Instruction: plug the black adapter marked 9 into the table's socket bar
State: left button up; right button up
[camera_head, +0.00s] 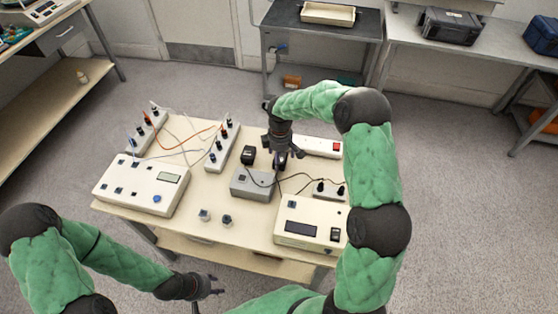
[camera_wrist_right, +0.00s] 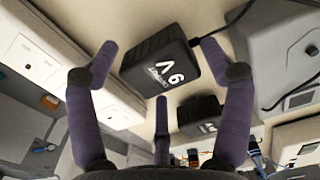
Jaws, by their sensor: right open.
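The black adapter marked 9 (camera_wrist_right: 160,58) lies between the spread fingers of my right gripper (camera_wrist_right: 150,75) in the right wrist view, with a black cable leaving its right side. In the head view my right gripper (camera_head: 281,160) is open, pointing down over the table, and mostly hides that adapter. The white socket bar (camera_head: 316,146) with a red switch lies just right of it; its sockets show at the left of the wrist view (camera_wrist_right: 28,55). A second black adapter (camera_head: 248,154) stands left of the gripper; it also shows in the wrist view (camera_wrist_right: 199,114). My left gripper (camera_head: 208,287) is empty, fingers apart, at the table's front.
A grey box (camera_head: 252,184) sits in front of the right gripper. A cream instrument (camera_head: 303,226) and a small terminal box (camera_head: 330,192) stand right. A larger instrument (camera_head: 140,187) and two wired terminal strips (camera_head: 222,143) stand left. Two small knobbed parts (camera_head: 205,215) sit near the front edge.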

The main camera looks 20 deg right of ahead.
jog(key=c, duration=1.2)
jog(key=shift+r, duration=0.15)
jog(key=shift+r+p, duration=2)
jog(key=shift+r, duration=0.35)
